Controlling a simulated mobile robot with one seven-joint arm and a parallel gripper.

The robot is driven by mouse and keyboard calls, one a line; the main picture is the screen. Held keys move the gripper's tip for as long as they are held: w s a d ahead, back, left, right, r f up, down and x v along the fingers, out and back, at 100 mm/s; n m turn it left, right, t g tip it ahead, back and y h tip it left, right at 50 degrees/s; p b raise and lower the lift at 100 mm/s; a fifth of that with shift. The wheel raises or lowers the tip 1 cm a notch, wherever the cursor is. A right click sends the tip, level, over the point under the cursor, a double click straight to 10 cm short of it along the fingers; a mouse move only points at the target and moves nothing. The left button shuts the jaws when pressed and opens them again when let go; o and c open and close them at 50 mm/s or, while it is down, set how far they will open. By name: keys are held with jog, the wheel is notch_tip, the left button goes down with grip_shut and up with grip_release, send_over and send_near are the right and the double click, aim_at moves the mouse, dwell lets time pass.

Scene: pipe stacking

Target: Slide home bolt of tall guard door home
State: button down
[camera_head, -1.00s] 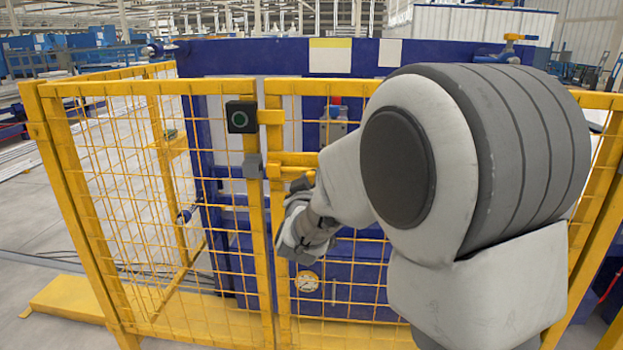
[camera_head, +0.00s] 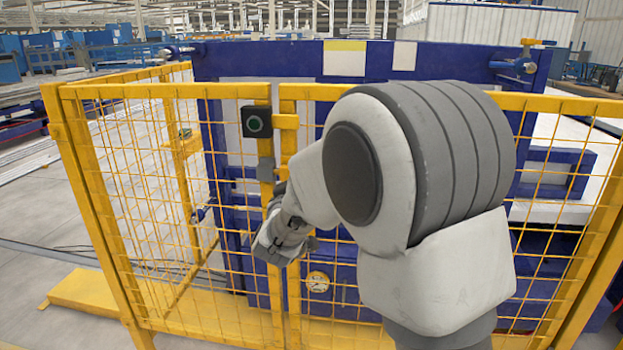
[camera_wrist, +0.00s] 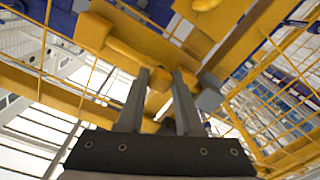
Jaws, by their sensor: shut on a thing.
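The tall guard door (camera_head: 288,105) is a yellow frame with wire mesh. It stands beside a yellow post (camera_head: 273,290) that carries a grey block (camera_head: 265,169). The yellow bolt (camera_wrist: 125,47) shows in the wrist view, with a handle (camera_wrist: 156,100) between my fingers. My gripper (camera_wrist: 160,75) is shut on that handle. The grey block also shows just right of my fingers in the wrist view (camera_wrist: 208,97). In the head view my arm hides most of the bolt and my fingertips. How far the bolt reaches into the grey block cannot be told.
Yellow mesh fencing (camera_head: 140,180) runs to the left. A blue machine (camera_head: 430,62) stands behind the fence.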

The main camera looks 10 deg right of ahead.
jog(key=shift+a, duration=0.3)
jog(key=c, duration=0.6)
grip_release()
jog(key=shift+a, duration=0.1)
jog(key=p+v, duration=0.2)
jog(key=v, duration=1.5)
jog(key=shift+s, duration=0.2)
jog(key=shift+w+r, duration=0.1)
jog(key=shift+r, duration=0.05)
